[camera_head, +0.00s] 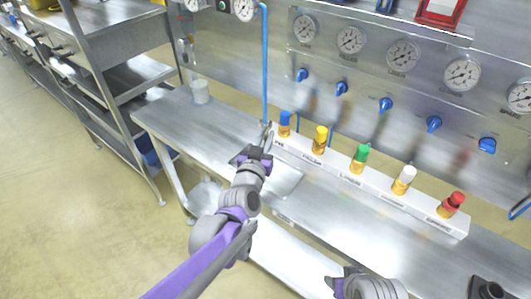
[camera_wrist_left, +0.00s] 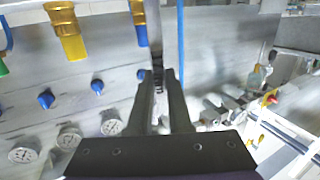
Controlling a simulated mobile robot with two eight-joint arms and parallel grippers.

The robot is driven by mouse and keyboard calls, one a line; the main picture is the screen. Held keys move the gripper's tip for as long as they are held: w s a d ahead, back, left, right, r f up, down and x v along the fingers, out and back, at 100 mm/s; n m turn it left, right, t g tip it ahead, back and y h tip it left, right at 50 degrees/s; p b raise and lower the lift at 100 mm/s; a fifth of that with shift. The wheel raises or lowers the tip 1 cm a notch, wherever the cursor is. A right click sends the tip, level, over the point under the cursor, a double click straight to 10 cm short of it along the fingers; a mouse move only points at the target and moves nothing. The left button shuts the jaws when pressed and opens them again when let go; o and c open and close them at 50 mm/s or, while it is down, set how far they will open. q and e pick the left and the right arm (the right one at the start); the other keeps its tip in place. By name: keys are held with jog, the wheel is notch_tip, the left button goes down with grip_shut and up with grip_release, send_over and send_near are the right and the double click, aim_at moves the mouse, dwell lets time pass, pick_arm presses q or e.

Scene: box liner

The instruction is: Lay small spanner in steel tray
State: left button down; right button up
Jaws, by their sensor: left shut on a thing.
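My left gripper (camera_head: 262,152) is above the steel bench beside the left end of the white valve rail. It is shut on the small spanner (camera_head: 267,137), a thin grey tool that points up and away from the fingers. In the left wrist view the spanner (camera_wrist_left: 154,30) stands out from between the closed fingertips (camera_wrist_left: 160,78). A flat, pale rectangular shape (camera_head: 287,181), which looks like the steel tray, lies on the bench just right of the gripper, partly hidden by my arm. My right gripper (camera_head: 338,284) is at the bottom edge, mostly cut off; its fingers are unclear.
The white rail (camera_head: 325,172) carries several coloured valve caps along the back of the bench. Gauges and blue knobs line the wall panel. The bench (camera_head: 170,115) between cup and gripper is clear.

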pick_arm(q)
jog(key=shift+f+b, duration=0.3)
jog(key=shift+f, duration=1.9)
jog(key=c, duration=1.3)
grip_release()
jog(key=shift+f, duration=0.2)
jog(key=o, duration=0.5)
jog(key=shift+c, duration=0.2)
jog(key=shift+r, duration=0.1)
